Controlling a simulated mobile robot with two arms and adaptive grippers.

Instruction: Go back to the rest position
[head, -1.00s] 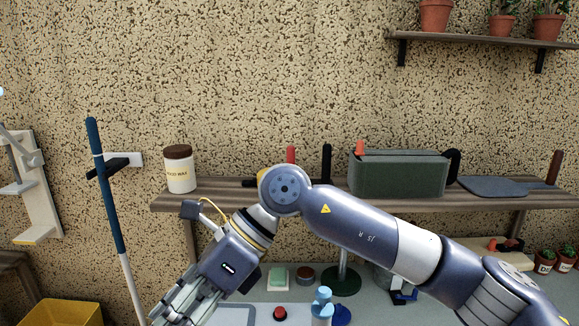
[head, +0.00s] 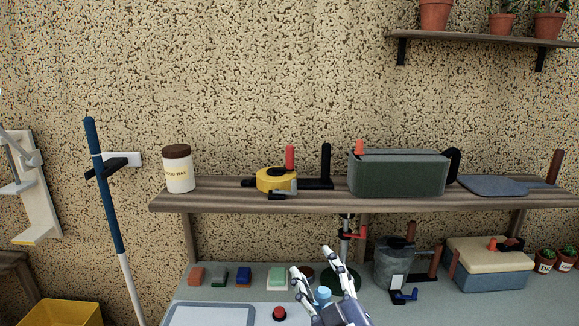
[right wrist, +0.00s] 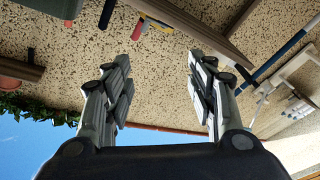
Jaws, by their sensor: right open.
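My right gripper (head: 318,272) shows at the bottom middle of the head view, in front of the workbench. Its two fingers point up and stand apart, with nothing between them. In the right wrist view the same gripper (right wrist: 163,85) is open and empty, with the speckled wall and part of the shelf beyond it. The gripper hides part of the bench top. My left gripper is not in view.
A wooden shelf (head: 330,203) holds a wax jar (head: 178,170), a yellow tape measure (head: 274,180) and a grey-green box (head: 398,174). Below, the workbench (head: 215,296) carries coloured blocks, a red button (head: 279,313), a metal mug (head: 392,265) and a toolbox (head: 489,266).

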